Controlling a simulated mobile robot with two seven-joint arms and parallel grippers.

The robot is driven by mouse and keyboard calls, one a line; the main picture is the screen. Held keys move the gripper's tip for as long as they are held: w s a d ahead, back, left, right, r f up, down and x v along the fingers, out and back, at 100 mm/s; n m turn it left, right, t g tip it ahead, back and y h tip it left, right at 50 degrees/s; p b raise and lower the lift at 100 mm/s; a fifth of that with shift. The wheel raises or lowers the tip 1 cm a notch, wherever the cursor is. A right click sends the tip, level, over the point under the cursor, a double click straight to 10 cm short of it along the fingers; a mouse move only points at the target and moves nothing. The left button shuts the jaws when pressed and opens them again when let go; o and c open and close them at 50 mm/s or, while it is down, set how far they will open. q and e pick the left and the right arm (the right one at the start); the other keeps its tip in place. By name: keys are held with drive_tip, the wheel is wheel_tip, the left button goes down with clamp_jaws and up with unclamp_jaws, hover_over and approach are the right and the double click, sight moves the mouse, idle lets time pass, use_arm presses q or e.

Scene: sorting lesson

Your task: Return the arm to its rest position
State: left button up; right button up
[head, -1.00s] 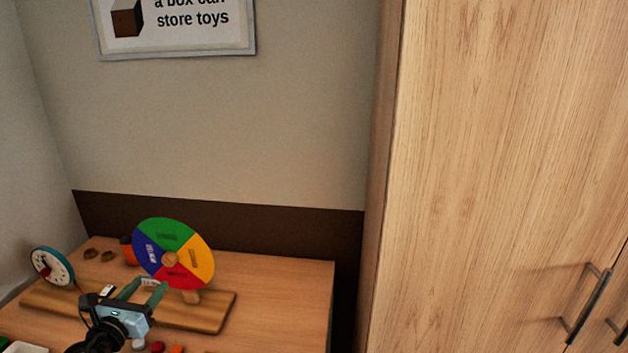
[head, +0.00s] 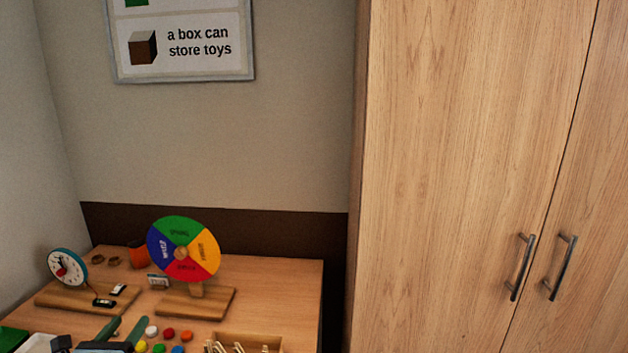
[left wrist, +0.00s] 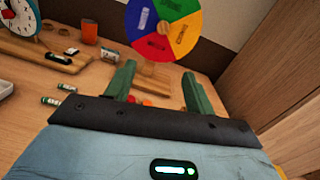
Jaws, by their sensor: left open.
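My left gripper (head: 123,330) shows at the bottom left of the head view, low over the front of the table. Its two green fingers stand apart with nothing between them. In the left wrist view the open fingers (left wrist: 158,92) point toward the colour wheel (left wrist: 163,28). The lower part of the left arm is cut off by the head view's bottom edge. My right gripper is not in view.
The table (head: 275,285) holds the colour wheel (head: 184,250), a toy clock (head: 68,267), an orange cup (head: 137,254), several coloured pieces (head: 169,333) and a wooden box (head: 262,336). A tall wardrobe (head: 450,180) stands at the right.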

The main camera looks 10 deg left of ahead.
use_arm(q)
drive_tip(key=s+d+f+n+g+y, duration=0.1)
drive_tip(key=s+d+f+n+g, duration=0.45)
drive_tip(key=s+f+n, duration=0.4)
drive_tip(key=s+d+f+n+g+y, duration=0.1)
drive_tip(key=s+d+f+n+g, duration=0.5)
drive_tip(key=s+n, duration=0.6)
drive_tip(key=s+d+f+n+g+h, duration=0.1)
drive_tip(key=s+d+n+g+h, duration=0.45)
drive_tip(key=s+d+n, duration=0.8)
drive_tip(key=w+d+f+m+t+h+p, duration=0.1)
drive_tip(key=w+d+f+m+t+p, duration=0.1)
drive_tip(key=f+t, duration=0.4)
drive_tip(key=shift+w+d+f+m+t, duration=0.35)
drive_tip(key=shift+w+d+m+t, duration=0.1)
drive_tip(key=shift+d+m+t, duration=0.6)
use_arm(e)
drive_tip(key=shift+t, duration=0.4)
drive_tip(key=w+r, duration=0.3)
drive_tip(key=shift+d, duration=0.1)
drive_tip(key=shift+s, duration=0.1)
